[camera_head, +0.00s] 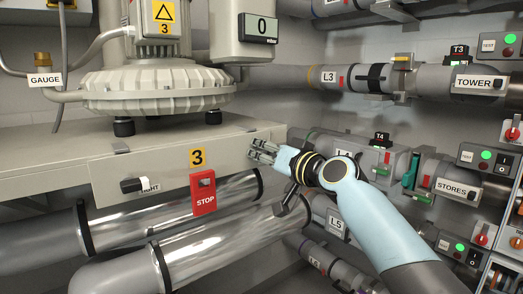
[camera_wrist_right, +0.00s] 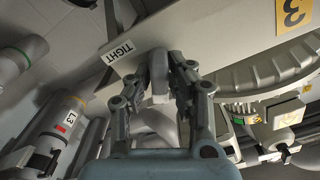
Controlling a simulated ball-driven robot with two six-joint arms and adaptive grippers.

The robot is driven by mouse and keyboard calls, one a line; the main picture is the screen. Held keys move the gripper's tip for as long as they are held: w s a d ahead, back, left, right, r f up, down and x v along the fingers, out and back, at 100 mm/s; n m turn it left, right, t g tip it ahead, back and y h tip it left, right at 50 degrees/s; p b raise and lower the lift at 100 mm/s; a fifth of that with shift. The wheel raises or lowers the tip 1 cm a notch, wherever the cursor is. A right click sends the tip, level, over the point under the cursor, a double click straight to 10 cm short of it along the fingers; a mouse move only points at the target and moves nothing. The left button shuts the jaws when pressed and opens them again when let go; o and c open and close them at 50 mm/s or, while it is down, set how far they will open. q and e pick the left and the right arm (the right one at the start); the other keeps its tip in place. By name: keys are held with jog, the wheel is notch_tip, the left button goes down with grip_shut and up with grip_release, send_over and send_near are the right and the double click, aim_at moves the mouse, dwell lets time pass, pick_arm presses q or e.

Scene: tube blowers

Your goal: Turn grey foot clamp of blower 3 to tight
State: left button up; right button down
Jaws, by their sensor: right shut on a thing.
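Blower 3 (camera_head: 158,85) is a cream ribbed housing on black feet, standing on a pale shelf. My right gripper (camera_head: 262,152) is at the right end of the shelf's front panel. In the right wrist view, my right gripper (camera_wrist_right: 165,85) is shut on a grey handle, the grey foot clamp (camera_wrist_right: 159,72), beside a TIGHT label (camera_wrist_right: 118,51). Its exact turn angle is hard to tell. In the head view the gripper hides this clamp. A black clamp (camera_head: 133,185) with a partly covered label is at the panel's left. My left gripper is not in view.
A red STOP box (camera_head: 203,193) hangs on the panel below a yellow 3 plate (camera_head: 198,158). Shiny pipes (camera_head: 220,235) run under the shelf. Pipes marked TOWER (camera_head: 473,83) and STORES (camera_head: 452,188) and switch boxes line the right wall.

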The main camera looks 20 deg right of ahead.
jog(key=m, duration=0.2)
jog(key=m+p, duration=0.1)
jog(key=m, duration=0.3)
jog(key=shift+w+d+f, duration=0.1)
jog(key=shift+d+f, duration=0.1)
jog(key=shift+d, duration=0.05)
jog(key=m, duration=0.2)
jog(key=m+p, duration=0.1)
jog(key=m, duration=0.1)
jog(key=m+p, duration=0.1)
jog(key=m, duration=0.1)
jog(key=shift+f+m, duration=0.3)
jog(key=shift+f, duration=0.1)
jog(key=c, duration=1.3)
grip_release()
jog(key=shift+d, duration=0.1)
jog(key=v, duration=1.2)
